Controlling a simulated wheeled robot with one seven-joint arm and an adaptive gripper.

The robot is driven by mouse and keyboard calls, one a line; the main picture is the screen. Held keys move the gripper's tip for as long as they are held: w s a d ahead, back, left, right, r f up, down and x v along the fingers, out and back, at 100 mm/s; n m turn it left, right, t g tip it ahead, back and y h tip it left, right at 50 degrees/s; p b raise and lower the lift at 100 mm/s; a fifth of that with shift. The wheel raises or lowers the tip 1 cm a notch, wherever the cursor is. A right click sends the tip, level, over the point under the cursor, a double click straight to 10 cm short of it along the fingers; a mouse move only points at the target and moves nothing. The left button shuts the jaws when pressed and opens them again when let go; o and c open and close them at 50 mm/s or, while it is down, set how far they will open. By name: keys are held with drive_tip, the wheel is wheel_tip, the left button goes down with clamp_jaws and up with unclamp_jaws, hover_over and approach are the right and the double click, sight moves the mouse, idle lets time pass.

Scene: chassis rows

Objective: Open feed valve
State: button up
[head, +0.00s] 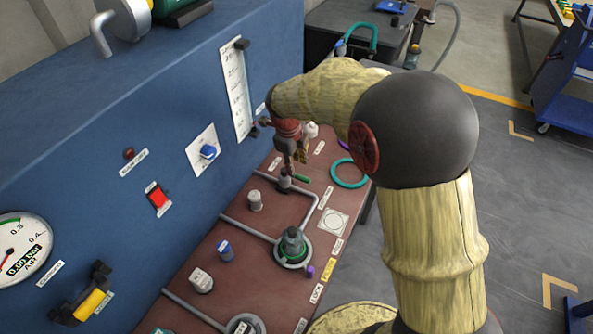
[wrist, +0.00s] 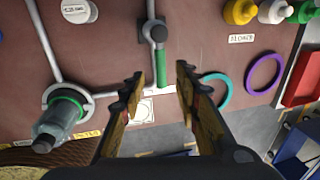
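A small valve with a dark round hub (wrist: 157,33) and a green lever handle (wrist: 161,79) is in the pipe line on the brown deck. The handle points towards me in the wrist view and lies roughly along the pipe. In the head view the green handle (head: 302,178) shows just below my gripper (head: 291,163). In the wrist view my gripper (wrist: 160,75) is open, its two dark fingers on either side of the handle's line. Nothing is held. I cannot tell how far the fingertips are above the handle. No label naming the feed valve is readable.
A filter bowl with a green band (head: 292,243) stands on the pipe nearer me. A teal ring (head: 349,172) and a purple ring (wrist: 263,74) lie right of the valve. The blue panel (head: 110,110) rises along the left. The gauge (head: 22,245) reads 0.00 bar.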

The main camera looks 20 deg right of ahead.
drive_tip(key=r, duration=0.5)
drive_tip(key=shift+s+a+r, duration=0.35)
drive_tip(key=shift+s+a, duration=0.05)
